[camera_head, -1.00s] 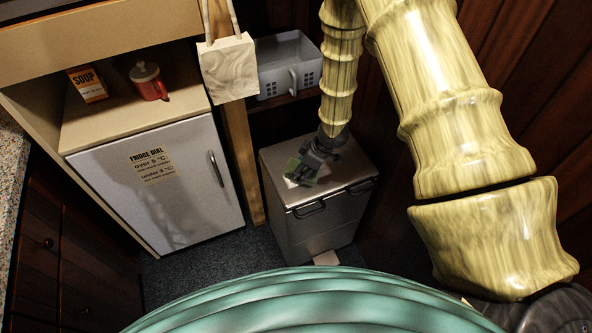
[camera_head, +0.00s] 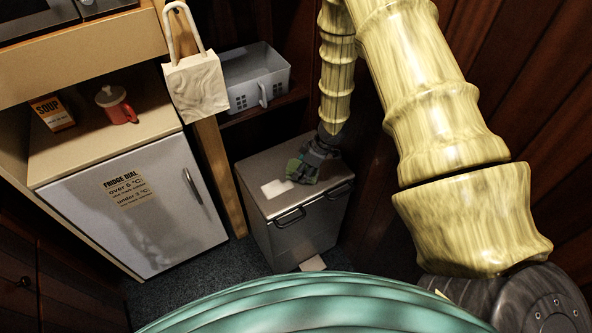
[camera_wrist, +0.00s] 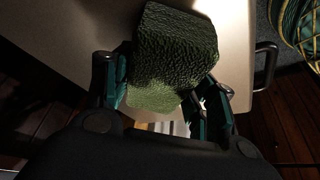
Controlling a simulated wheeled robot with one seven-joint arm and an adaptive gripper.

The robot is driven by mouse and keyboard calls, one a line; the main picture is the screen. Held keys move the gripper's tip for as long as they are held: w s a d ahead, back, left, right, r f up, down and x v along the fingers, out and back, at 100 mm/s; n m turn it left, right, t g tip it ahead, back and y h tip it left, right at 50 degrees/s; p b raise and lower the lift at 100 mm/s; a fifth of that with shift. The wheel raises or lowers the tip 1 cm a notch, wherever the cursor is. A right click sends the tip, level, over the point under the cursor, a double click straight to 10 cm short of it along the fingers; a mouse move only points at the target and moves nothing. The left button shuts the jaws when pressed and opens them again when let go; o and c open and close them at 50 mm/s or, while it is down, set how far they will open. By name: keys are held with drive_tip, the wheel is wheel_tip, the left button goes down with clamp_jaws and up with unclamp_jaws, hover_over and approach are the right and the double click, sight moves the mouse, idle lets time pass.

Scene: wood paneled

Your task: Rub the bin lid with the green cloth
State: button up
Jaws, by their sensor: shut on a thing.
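A grey metal bin (camera_head: 298,235) stands on the floor, its flat lid (camera_head: 262,168) shut. My gripper (camera_head: 299,173) is over the right half of the lid, pointing down at it. It is shut on the green cloth (camera_wrist: 172,55), a textured dark green piece between the two fingers in the wrist view. In the head view only a small bit of the cloth shows beside the fingers. The cloth is at or very near the lid; whether it touches I cannot tell. A white patch (camera_head: 277,188) lies on the lid left of my gripper.
A white fridge (camera_head: 140,215) with a red mug (camera_head: 120,113) and a soup box (camera_head: 53,112) above it stands left. A pale bag (camera_head: 195,88) hangs by a wooden post. A grey basket (camera_head: 256,77) sits on a shelf behind the bin. Wood panels close off the right.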

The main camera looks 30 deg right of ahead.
sight(275, 186)
drive_tip(key=shift+d, duration=0.5)
drive_tip(key=shift+d+f, duration=0.2)
drive_tip(key=shift+a+r+b, duration=0.15)
drive_tip(key=shift+a+b, duration=0.05)
drive_tip(key=shift+b, duration=0.3)
drive_tip(key=shift+s+a+b, duration=0.15)
drive_tip(key=shift+a+b, duration=0.15)
drive_tip(key=shift+a, duration=1.95)
drive_tip(key=shift+s+a+r, duration=0.15)
drive_tip(key=shift+a, duration=1.75)
drive_tip(key=shift+s+a+f+b, duration=0.15)
drive_tip(key=shift+a+b, duration=0.1)
drive_tip(key=shift+a, duration=0.3)
drive_tip(key=shift+a+f+b, duration=0.1)
drive_tip(key=shift+a+b, duration=0.1)
drive_tip(key=shift+a, duration=0.35)
drive_tip(key=shift+a+r, duration=0.25)
drive_tip(key=shift+a, duration=0.5)
drive_tip(key=shift+s+a+f, duration=0.1)
drive_tip(key=shift+a+f, duration=0.1)
drive_tip(key=shift+a, duration=0.95)
drive_tip(key=shift+a+r, duration=0.15)
drive_tip(key=shift+a, duration=0.2)
drive_tip(key=shift+s+a+b, duration=0.1)
drive_tip(key=shift+a+b, duration=0.25)
drive_tip(key=shift+a, duration=0.4)
wheel_tip(275, 186, up, 8)
drive_tip(key=p, duration=0.7)
